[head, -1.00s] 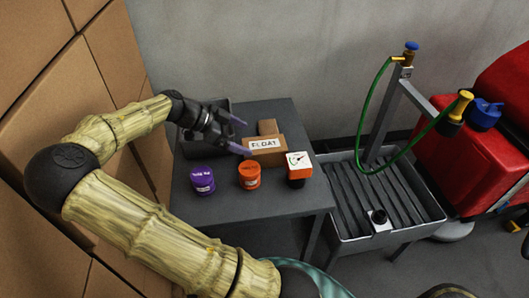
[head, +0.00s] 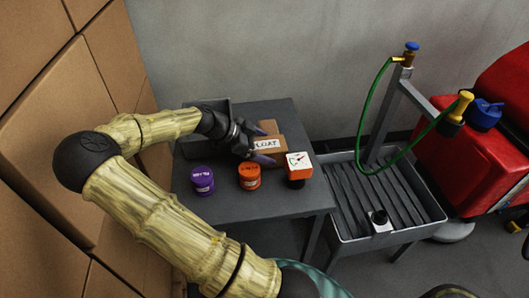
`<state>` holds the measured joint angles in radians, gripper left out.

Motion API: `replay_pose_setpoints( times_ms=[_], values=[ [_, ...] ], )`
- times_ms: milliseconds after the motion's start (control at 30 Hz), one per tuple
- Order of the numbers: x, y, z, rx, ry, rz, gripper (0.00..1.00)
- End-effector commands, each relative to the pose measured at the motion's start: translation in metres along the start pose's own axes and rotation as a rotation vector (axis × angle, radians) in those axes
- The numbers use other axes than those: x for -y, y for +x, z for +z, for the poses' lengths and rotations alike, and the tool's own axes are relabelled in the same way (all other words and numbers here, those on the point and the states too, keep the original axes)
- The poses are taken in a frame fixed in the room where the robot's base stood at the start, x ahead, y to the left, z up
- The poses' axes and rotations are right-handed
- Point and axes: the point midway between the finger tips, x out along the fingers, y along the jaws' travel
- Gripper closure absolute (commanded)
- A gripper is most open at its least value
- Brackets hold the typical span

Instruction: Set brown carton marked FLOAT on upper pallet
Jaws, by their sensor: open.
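The brown carton marked FLOAT (head: 280,144) sits on the dark grey table (head: 235,207), its white label facing me and partly covered by my gripper. A smaller brown block (head: 271,127) shows just behind it; I cannot tell whether it is part of the carton. My gripper (head: 264,145) is open at the carton's left end, one purple fingertip at its far side and one at its near side. I cannot tell whether the fingers touch it. I cannot make out an upper pallet.
A purple jar (head: 203,180), an orange jar (head: 249,176) and a gauge block (head: 299,169) stand in front of the carton. Large cartons (head: 50,130) wall the left. A ribbed sink (head: 375,200) stands right.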

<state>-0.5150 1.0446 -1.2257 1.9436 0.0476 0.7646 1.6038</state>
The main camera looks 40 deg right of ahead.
Motion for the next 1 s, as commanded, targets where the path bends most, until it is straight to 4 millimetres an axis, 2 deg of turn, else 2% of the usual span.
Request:
replay_pose_setpoints(
  times_ms=[100,567,667,900,1000],
  values=[
    [0.0002,0.005,-0.0001,0.0,0.0,-0.002,0.06],
    [0.0002,0.0044,0.0,0.0,0.0,-0.002,0.06],
    [0.0002,0.0044,-0.0001,0.0,0.0,-0.001,0.22],
    [0.0003,0.0042,-0.0005,0.0,0.0,-0.002,0.68],
    [0.0002,0.0042,-0.0005,0.0,0.0,-0.001,0.68]
  ],
)
